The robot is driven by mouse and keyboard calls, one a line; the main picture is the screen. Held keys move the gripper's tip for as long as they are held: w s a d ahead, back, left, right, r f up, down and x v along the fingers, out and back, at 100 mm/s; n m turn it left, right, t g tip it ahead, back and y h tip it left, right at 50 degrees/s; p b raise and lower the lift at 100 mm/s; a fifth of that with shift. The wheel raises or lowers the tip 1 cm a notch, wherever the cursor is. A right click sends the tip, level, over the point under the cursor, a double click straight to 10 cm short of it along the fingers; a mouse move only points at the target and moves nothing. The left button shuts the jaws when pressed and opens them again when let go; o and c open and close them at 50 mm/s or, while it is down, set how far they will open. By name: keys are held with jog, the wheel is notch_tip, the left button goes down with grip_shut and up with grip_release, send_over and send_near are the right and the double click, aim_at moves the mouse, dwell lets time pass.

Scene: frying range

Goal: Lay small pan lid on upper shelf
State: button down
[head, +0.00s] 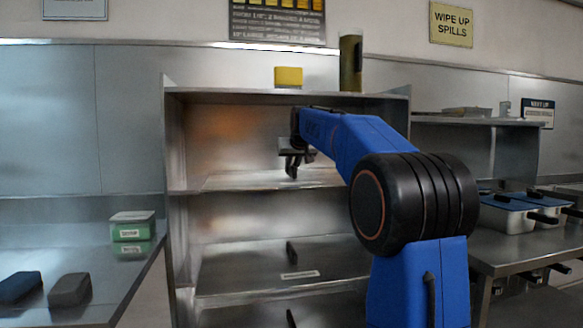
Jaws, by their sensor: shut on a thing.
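My gripper (291,167) reaches into the upper bay of the metal shelf unit (174,230), pointing down above the upper shelf (230,183). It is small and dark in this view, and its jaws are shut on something. The small pan lid cannot be made out clearly; it is largely hidden or too small to tell apart from the gripper. I cannot tell whether it touches the shelf. My blue arm comes in from the right and covers the right part of the bay.
A yellow box (288,77) and a dark green bottle (350,63) stand on the unit's top. The lower shelf (240,275) holds a dark upright piece (292,252). A green-and-white container (132,226) stands on the left counter. Pans with blue lids (508,203) stand at right.

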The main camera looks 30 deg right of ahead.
jog(key=shift+f, duration=0.65)
dwell(0.3)
jog(key=c, duration=1.5)
grip_release()
jog(key=shift+o, duration=0.3)
jog(key=shift+r, duration=0.1)
jog(key=shift+r, duration=3.5)
jog(key=s+a+r, duration=0.1)
jog(key=s+a, duration=0.3)
jog(key=s, duration=1.1)
jog(key=shift+s+a, duration=0.2)
jog(key=shift+s, duration=0.05)
